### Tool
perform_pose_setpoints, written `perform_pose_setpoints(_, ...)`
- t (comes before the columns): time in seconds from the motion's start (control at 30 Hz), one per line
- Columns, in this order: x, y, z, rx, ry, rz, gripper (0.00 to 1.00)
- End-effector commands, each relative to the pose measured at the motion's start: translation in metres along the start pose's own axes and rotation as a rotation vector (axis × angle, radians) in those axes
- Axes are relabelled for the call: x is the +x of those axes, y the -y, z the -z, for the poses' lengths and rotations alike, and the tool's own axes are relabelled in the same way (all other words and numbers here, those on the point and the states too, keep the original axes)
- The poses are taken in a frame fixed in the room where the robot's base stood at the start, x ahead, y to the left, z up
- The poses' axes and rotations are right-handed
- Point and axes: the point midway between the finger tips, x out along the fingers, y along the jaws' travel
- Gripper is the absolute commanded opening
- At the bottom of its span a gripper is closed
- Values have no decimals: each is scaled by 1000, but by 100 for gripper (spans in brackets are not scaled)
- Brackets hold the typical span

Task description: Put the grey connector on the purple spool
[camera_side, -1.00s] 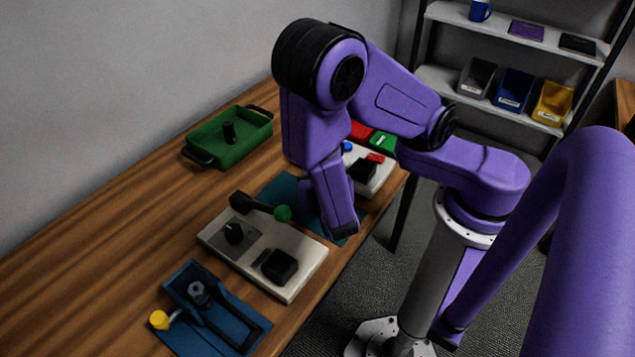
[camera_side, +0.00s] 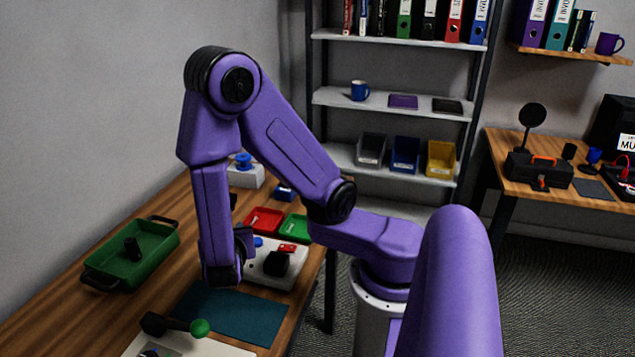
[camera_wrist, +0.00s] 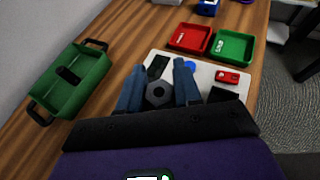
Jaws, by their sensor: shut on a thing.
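My gripper (camera_wrist: 157,80) shows in the wrist view with its two blue-grey fingers on either side of a grey hexagonal piece (camera_wrist: 158,96) with a dark hole. I cannot tell for sure that this piece is the grey connector. In the side view the end of my arm (camera_side: 222,272) hangs at the left side of a pale board, near the teal mat; the fingers and the held piece are hidden there.
The pale board (camera_side: 262,270) carries a blue button, a red part and a black block. Red (camera_side: 264,220) and green (camera_side: 294,228) trays lie behind it. A green handled tray (camera_side: 105,272) stands left. A teal mat (camera_side: 235,318) lies bare in front. A green-knobbed lever (camera_side: 200,328) stands nearer.

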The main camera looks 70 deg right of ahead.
Motion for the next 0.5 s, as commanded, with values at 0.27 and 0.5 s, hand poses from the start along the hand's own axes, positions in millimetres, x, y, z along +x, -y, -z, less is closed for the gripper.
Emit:
perform_pose_setpoints(0.27, 88, 47, -54, 164, -11, 368, 2)
perform_pose_setpoints(0.5, 150, 120, -97, 298, -10, 674, 2)
